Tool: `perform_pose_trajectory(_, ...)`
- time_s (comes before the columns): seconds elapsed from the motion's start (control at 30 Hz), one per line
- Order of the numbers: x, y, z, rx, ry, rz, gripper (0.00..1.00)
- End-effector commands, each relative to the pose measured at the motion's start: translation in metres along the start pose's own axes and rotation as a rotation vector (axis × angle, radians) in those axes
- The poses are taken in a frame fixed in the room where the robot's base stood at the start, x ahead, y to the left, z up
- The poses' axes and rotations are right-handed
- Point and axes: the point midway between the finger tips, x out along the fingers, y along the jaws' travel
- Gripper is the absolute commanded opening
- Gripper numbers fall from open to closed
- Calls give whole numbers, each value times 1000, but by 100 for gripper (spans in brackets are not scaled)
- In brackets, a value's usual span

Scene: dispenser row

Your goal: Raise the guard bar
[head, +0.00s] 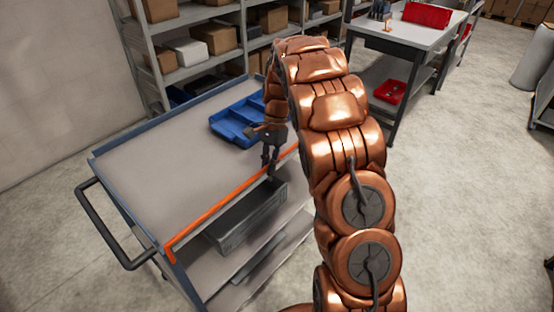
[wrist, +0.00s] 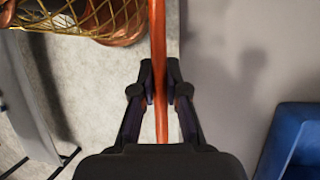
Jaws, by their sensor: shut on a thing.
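The orange guard bar (head: 215,208) runs along the near long edge of the grey cart (head: 165,165). Its left end bends down at the cart's front corner. It looks about level with the cart's top edge; its right end is hidden behind my arm. My gripper (head: 270,165) is at the bar's right part, pointing down. In the wrist view the bar (wrist: 157,30) passes between the two dark fingers of my gripper (wrist: 160,88), which are shut on it.
A blue tray (head: 228,128) lies on the cart top near my gripper. A grey bin (head: 225,235) stands on the shelf below the bar. The cart's dark push handle (head: 92,225) sticks out at left. Shelves with boxes (head: 215,38) stand behind.

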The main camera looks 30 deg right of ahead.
Motion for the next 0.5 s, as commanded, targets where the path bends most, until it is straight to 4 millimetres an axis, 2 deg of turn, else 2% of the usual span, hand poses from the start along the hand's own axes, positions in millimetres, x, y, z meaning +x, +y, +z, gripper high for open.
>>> perform_pose_trajectory(0.2, 4, 2, 8, 2, 3, 42, 0)
perform_pose_trajectory(0.5, 5, 1, 8, 3, 3, 45, 0)
